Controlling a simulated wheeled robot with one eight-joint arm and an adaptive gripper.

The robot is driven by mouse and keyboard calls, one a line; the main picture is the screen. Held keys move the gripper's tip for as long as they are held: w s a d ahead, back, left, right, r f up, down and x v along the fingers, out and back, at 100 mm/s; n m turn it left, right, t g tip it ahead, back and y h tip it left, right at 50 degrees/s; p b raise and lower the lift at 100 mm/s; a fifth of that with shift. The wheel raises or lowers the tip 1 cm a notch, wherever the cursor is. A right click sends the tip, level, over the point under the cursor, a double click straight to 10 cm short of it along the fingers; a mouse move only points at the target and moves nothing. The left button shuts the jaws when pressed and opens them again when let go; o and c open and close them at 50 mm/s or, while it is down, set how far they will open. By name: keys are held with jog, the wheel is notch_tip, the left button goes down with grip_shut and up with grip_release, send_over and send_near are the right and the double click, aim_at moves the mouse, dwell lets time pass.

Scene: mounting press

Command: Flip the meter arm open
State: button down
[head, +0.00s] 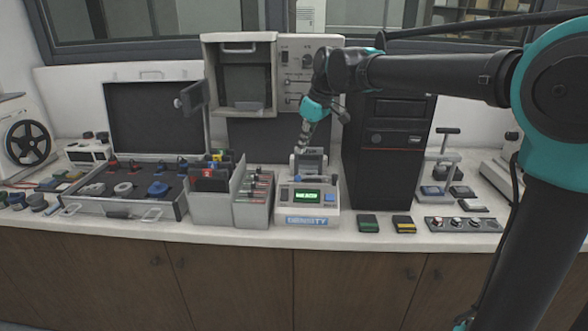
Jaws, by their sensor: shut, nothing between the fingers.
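The meter (308,208) is a small white device labelled "DENSITY" with a lit green display, standing at the counter's front middle. Its arm (309,160) appears as a grey, frame-like part at the back of the meter; its exact angle is hard to tell at this size. My gripper (303,148) is shut and empty, pointing down at the top of the meter arm from above. It is very close to that part; I cannot tell whether it touches it. The fingertips partly overlap the meter arm in the picture.
A black tower (385,150) stands close on the right of the meter. A grey bin (254,203) with upright items stands close on the left. Behind is a white cabinet (240,75) with an open door. Small green and yellow blocks (404,224) lie at the front right.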

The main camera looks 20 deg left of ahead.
aim_at(315, 178)
jog(key=shift+f, duration=0.1)
jog(key=x, duration=1)
jog(key=shift+s, duration=0.15)
jog(key=shift+s+d+n, duration=0.1)
jog(key=shift+s+n, duration=0.2)
